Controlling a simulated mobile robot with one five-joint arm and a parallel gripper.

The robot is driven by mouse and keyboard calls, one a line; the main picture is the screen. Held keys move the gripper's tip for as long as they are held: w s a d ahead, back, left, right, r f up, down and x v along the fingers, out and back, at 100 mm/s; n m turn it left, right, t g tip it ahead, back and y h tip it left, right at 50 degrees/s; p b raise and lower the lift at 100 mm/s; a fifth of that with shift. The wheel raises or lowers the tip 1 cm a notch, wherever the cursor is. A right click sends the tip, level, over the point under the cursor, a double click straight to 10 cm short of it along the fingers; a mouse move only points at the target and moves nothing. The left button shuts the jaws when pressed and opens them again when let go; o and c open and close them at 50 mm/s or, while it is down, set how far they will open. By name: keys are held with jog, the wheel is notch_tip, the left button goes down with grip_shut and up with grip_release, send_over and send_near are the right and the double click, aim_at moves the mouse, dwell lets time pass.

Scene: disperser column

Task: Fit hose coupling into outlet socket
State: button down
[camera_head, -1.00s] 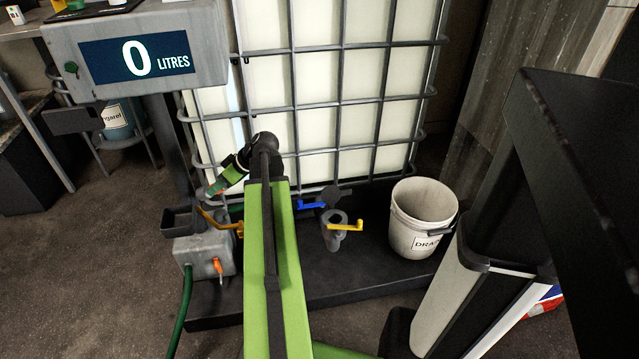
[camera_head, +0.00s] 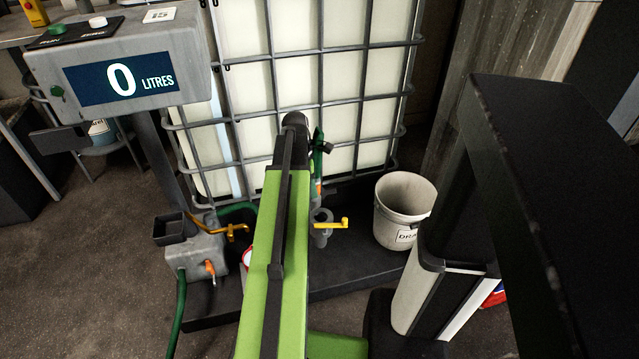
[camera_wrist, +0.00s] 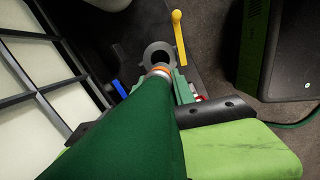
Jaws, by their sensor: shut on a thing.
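The outlet socket, a grey upright ring-mouthed fitting (camera_head: 321,219), stands just right of my arm in the head view; its open mouth shows in the wrist view (camera_wrist: 158,49). My gripper (camera_head: 319,162) is above it, mostly behind my arm's end. In the wrist view my gripper (camera_wrist: 170,84) is shut on the hose coupling (camera_wrist: 158,71), which has a silver and orange end. The green hose (camera_wrist: 130,135) runs from it toward the camera. The coupling's tip overlaps the socket's near rim in the picture; I cannot tell whether they touch.
A yellow lever (camera_head: 332,224) sits beside the socket. A blue lever (camera_wrist: 119,89) lies to its left in the wrist view. The caged white tank (camera_head: 340,90) stands behind. A drain bucket (camera_head: 402,212) is to the right, and a grey box (camera_head: 195,256) with an orange plug is at left.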

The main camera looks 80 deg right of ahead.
aim_at(319, 205)
jog(key=shift+s+d+r+g, duration=0.1)
jog(key=shift+s+r+g, duration=0.05)
jog(key=shift+s, duration=0.4)
jog(key=shift+s+r+g, duration=0.15)
jog(key=shift+s, duration=0.4)
jog(key=shift+r, duration=0.1)
jog(key=f+b, duration=0.2)
jog(key=f, duration=0.1)
jog(key=f+b, duration=0.3)
jog(key=shift+w+b, duration=0.2)
jog(key=shift+b, duration=0.1)
jog(key=shift+w+b+x, duration=0.25)
jog(key=shift+b+x, duration=0.7)
jog(key=shift+b, duration=0.1)
jog(key=shift+w+b+x, duration=0.2)
jog(key=shift+b+x, duration=0.75)
jog(key=shift+b, duration=0.05)
jog(key=c, duration=1)
grip_release()
jog(key=shift+f, duration=0.1)
jog(key=shift+o, duration=0.2)
